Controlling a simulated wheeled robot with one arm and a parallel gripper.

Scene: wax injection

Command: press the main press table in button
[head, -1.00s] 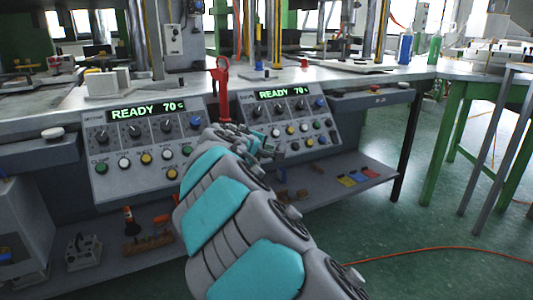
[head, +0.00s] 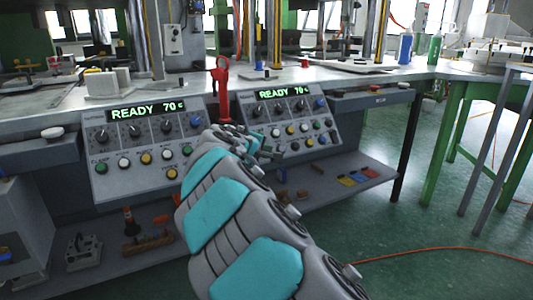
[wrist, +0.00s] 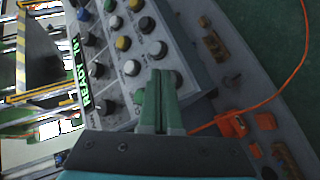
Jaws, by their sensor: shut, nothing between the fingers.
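The right control panel (head: 308,115) is grey, with a lit "READY 70" display, dark knobs and rows of coloured buttons. Its labels are too small to read, so I cannot tell which is the table-in button. My gripper (wrist: 157,76) is shut and empty. In the head view it is low in front of this panel's left part, partly hidden by my arm. In the wrist view the fingertips lie over the lower button rows, between a white button (wrist: 132,67) and a dark button (wrist: 171,78). I cannot tell whether they touch either.
A similar left control panel (head: 135,180) stands to the left. A red handle (head: 222,85) rises between the panels. A shelf (head: 350,195) with small blocks and coloured pieces runs below.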

